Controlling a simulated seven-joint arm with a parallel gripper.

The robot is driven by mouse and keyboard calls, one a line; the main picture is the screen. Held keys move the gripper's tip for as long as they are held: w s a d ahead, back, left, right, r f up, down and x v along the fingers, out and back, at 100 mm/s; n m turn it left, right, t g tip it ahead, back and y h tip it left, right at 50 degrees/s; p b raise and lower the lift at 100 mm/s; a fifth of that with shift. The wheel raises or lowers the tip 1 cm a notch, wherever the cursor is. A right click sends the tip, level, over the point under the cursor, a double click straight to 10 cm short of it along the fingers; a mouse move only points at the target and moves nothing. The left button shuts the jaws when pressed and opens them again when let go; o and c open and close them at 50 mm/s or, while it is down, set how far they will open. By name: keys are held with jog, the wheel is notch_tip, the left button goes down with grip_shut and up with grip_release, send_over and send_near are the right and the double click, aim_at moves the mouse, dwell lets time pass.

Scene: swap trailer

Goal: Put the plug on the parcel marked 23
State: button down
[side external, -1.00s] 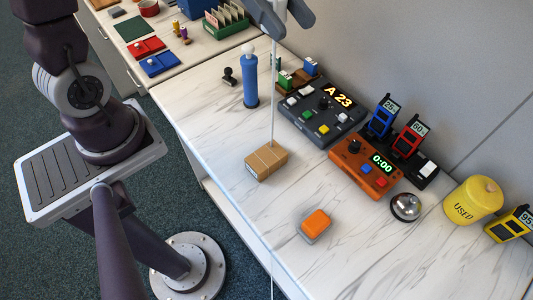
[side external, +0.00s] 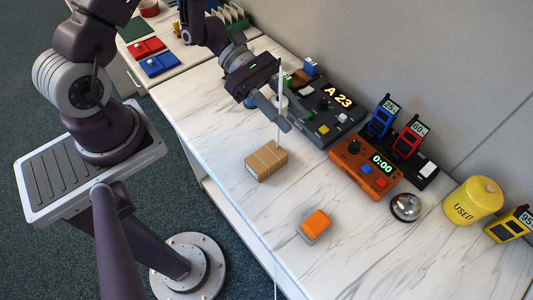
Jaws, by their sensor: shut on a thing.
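A brown cardboard parcel (side external: 266,162) lies on the white marbled bench; the marking on its side is too small to read. My gripper (side external: 281,112) is above and behind it in the side view, fingers pointing down, apart from the parcel. It is shut on a small pale piece (side external: 280,102), which appears to be the plug, mostly hidden by the fingers. A thin white upright strip (side external: 280,132) runs past the fingers down to the parcel's far edge; I cannot tell whether it belongs to the plug.
Behind my gripper is a dark console (side external: 325,118) showing "A 23". An orange timer box (side external: 365,170), bell (side external: 405,207), yellow "USED" pot (side external: 473,200) and orange block (side external: 314,225) stand to the right. The bench's front area is clear.

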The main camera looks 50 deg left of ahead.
aim_at(283, 156)
notch_tip(283, 156, down, 12)
jog(key=shift+f, duration=0.1)
jog(key=c, duration=1)
grip_release()
jog(key=shift+f, duration=0.1)
jog(key=shift+o, duration=0.2)
